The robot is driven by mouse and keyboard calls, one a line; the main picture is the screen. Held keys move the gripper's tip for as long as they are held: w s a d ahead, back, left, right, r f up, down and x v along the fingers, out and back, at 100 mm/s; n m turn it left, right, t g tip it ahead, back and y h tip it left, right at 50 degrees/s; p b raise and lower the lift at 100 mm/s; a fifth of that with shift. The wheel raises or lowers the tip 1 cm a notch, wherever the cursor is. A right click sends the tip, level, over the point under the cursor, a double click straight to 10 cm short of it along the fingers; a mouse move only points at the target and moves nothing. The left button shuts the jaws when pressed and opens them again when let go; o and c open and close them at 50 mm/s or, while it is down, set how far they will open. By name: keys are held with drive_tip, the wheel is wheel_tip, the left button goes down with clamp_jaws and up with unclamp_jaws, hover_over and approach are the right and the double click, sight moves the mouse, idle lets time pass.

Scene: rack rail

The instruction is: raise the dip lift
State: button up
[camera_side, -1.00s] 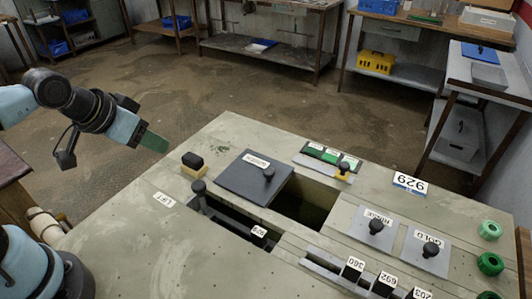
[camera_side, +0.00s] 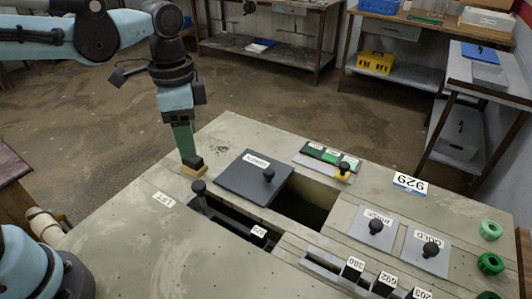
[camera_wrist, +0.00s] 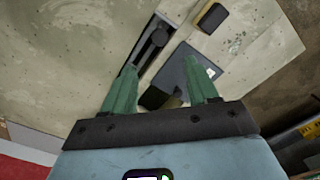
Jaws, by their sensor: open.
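The lift handle is a black knob (camera_side: 199,187) at the far left end of a dark slot (camera_side: 228,214), beside a plate marked LIFT (camera_side: 163,200). In the wrist view the knob (camera_wrist: 158,38) stands in its slot, ahead of my fingertips. My gripper (camera_side: 187,156) points down above the bench's left part. In the side view its tips overlap a black-and-yellow block (camera_side: 194,168); whether they touch cannot be told there. In the wrist view my gripper (camera_wrist: 162,66) has its green fingers wide apart with nothing between them, and the block (camera_wrist: 211,17) lies farther off.
A dark lid with a knob (camera_side: 254,178) sits beside an open well (camera_side: 304,213). The bench front (camera_side: 190,255) is clear.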

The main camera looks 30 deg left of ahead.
sight(198, 184)
drive_tip(key=shift+f, duration=6)
clamp_jaws()
